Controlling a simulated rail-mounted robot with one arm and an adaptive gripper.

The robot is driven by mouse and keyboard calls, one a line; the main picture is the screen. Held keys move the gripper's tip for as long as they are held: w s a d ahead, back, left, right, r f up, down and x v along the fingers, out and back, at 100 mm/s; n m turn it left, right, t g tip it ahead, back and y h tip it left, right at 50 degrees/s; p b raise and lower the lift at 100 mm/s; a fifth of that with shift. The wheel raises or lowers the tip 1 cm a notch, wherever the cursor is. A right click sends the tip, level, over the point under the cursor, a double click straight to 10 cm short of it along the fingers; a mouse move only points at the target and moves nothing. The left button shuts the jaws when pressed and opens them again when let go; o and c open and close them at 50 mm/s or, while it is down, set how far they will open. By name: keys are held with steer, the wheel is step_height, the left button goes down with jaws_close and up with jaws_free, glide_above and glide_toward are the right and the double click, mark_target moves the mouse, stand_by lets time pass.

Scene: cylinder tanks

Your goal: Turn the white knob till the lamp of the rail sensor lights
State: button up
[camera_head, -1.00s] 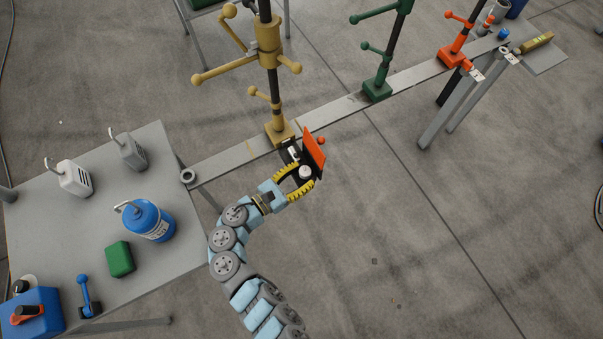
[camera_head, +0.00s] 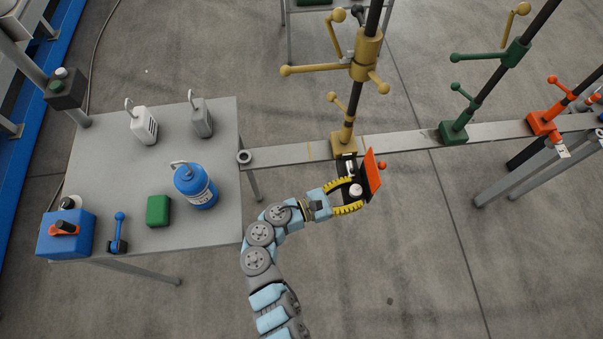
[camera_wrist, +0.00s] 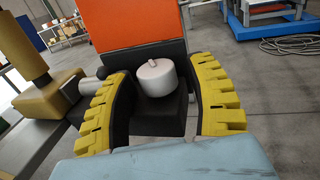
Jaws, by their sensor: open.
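The white knob (camera_head: 355,190) is a short round cylinder on a black block beside the rail. In the wrist view the white knob (camera_wrist: 158,78) has a small nub on top and stands upright between my fingers. My gripper (camera_head: 357,196) has two yellow ridged fingers, spread open on either side of the knob. In the wrist view a gap shows between the knob and each finger of my gripper (camera_wrist: 157,75). I cannot make out a lit lamp.
The grey rail (camera_head: 400,142) runs right from the table. A tan clamp stand (camera_head: 344,145) rises close to the knob; green (camera_head: 454,131) and orange (camera_head: 543,122) stands are farther right. The table (camera_head: 110,185) at left holds a blue canister (camera_head: 195,188) and several other items.

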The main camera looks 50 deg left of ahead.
steer(key=shift+n+y+b, duration=0.3)
steer(key=shift+n+y, duration=0.1)
steer(key=shift+y, duration=0.2)
steer(key=shift+s+n+t+y+b, duration=0.1)
steer(key=shift+n+t+y+b, duration=0.5)
steer(key=shift+y, duration=0.4)
steer(key=shift+s+a, duration=0.15)
steer(key=shift+s, duration=0.15)
steer(key=v, duration=1.6)
steer(key=shift+s+r, duration=0.2)
steer(key=shift+s, duration=0.25)
